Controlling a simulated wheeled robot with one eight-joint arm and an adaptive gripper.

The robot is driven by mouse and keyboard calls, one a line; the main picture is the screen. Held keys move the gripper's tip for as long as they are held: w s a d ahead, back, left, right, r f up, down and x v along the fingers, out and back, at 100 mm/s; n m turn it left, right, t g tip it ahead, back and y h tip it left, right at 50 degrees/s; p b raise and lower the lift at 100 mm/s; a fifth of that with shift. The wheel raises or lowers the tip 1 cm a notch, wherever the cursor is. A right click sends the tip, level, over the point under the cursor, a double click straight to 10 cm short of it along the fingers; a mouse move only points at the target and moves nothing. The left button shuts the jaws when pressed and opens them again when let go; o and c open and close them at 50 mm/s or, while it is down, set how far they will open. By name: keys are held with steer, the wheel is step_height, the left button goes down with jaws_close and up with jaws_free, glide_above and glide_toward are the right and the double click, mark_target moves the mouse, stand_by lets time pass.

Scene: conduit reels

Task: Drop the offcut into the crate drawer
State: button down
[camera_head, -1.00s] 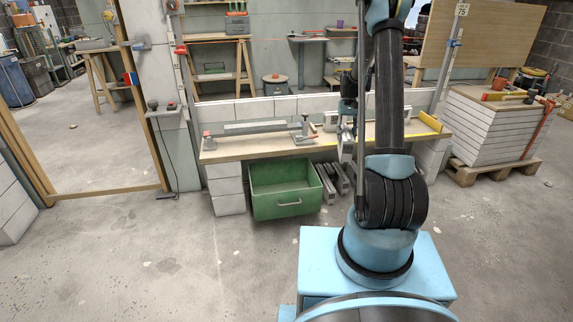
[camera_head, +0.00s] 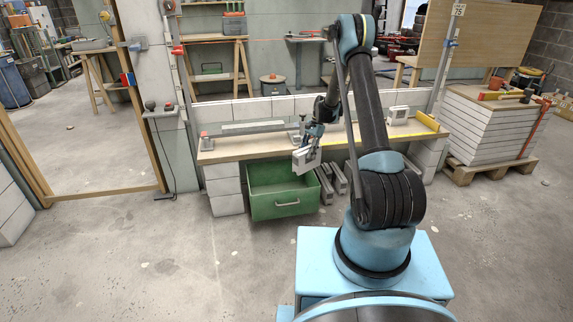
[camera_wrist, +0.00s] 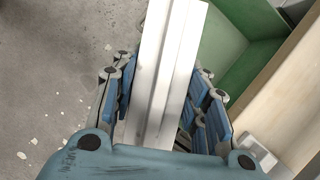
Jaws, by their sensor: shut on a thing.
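The offcut (camera_wrist: 168,70) is a short pale-grey piece of metal profile, held between the blue finger pads of my gripper (camera_wrist: 165,108) in the wrist view. In the head view my gripper (camera_head: 311,150) is shut on the offcut (camera_head: 306,158), near the right front corner of the crate drawer and above it. The crate drawer (camera_head: 276,207) is green, pulled open under the bench, with a pale handle on its front. The drawer also shows in the wrist view (camera_wrist: 245,68), to the right of the offcut and below it. Part of its inside is hidden.
The wooden bench (camera_head: 235,153) carries a long grey fixture (camera_head: 250,128) and a white block (camera_head: 398,114). Several grey profile pieces (camera_head: 338,181) lie on the floor right of the drawer. A pallet of stacked boards (camera_head: 495,130) stands far right. The floor in front is clear.

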steer(key=w+a+f+m+t+y, duration=0.1)
steer(key=a+f+m+t, duration=0.1)
steer(key=a+f+m, duration=0.4)
steer(key=shift+w+a+f, duration=0.4)
steer(key=shift+a+f, duration=2.3)
steer(key=shift+f, duration=1.3)
steer(key=c, duration=0.9)
jaws_free()
steer(key=shift+o, duration=0.3)
steer(key=s+v, duration=0.1)
steer(key=v, duration=1.1)
steer(key=shift+w, duration=0.35)
